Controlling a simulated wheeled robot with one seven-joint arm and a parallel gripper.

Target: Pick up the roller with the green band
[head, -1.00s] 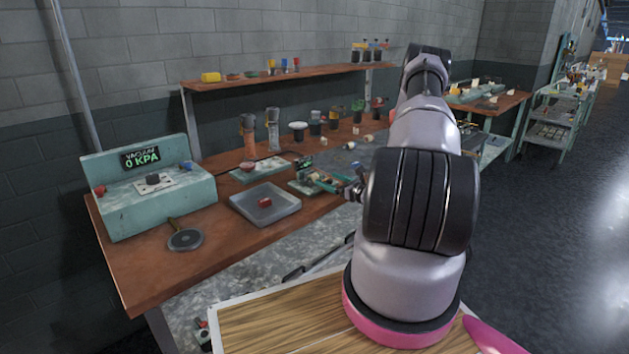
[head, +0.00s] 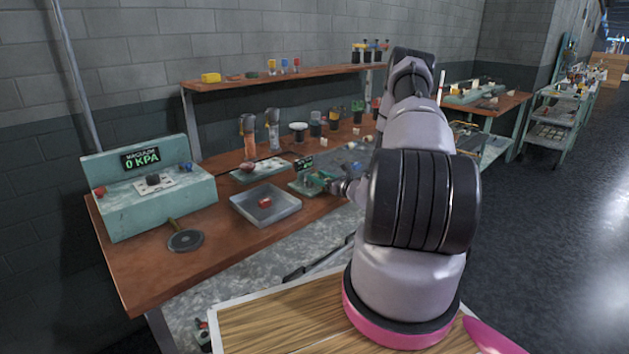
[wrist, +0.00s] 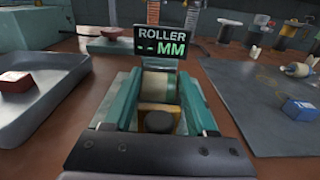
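No green band can be made out for certain on any roller. A pale, partly greenish cylinder (wrist: 158,85) sits between two teal rails under the display (wrist: 161,42) reading "ROLLER -- MM". A yellow block and black round knob (wrist: 158,121) are in front of it. My gripper (head: 345,188) is beside this gauge (head: 303,184) in the head view. A dark bolted bar crosses the wrist view's bottom; I cannot clearly make out fingertips or their opening.
A grey tray (head: 279,212) with a red block (head: 265,202) is left of the gauge. A blue block (wrist: 299,109) rests on the dark mat (wrist: 245,110) at right. The teal vacuum box (head: 190,195) stands farther left. Several cups line the bench's back, below a shelf (head: 285,79).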

